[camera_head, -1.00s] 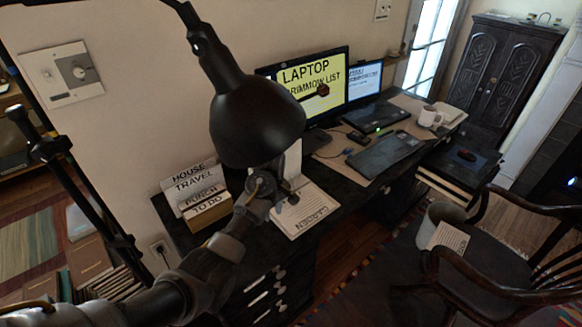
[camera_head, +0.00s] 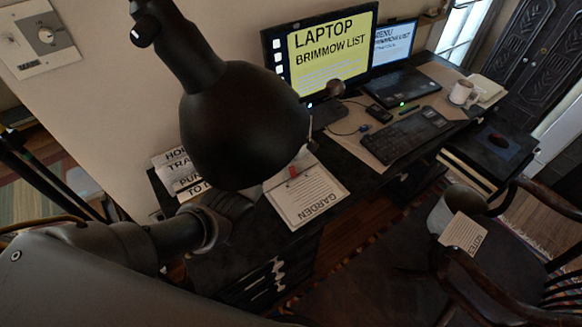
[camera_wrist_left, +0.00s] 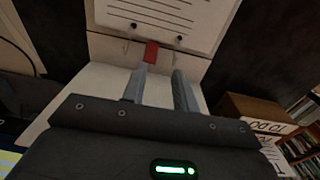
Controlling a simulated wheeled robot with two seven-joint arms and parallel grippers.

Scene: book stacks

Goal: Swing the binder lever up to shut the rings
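The open binder (camera_head: 305,203) lies on the dark desk with its GARDEN page showing. The red lever (camera_head: 293,171) shows at the page's upper edge, beside the black lamp head. The wrist view shows the lever (camera_wrist_left: 151,52) standing by the binder's spine, below the two dark rings or holes of the page (camera_wrist_left: 165,12). My left gripper (camera_wrist_left: 160,70) points at the binder with its two fingers apart and nothing between them. The left finger's tip is close to the lever; I cannot tell whether they touch. The lamp hides this gripper in the head view. My right gripper is not in view.
The black desk lamp (camera_head: 240,125) hangs over the binder. A box of labelled cards (camera_head: 180,170) stands left of it. A monitor (camera_head: 322,55), a laptop (camera_head: 397,85), a keyboard (camera_head: 412,135) and a mug (camera_head: 463,93) are to the right.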

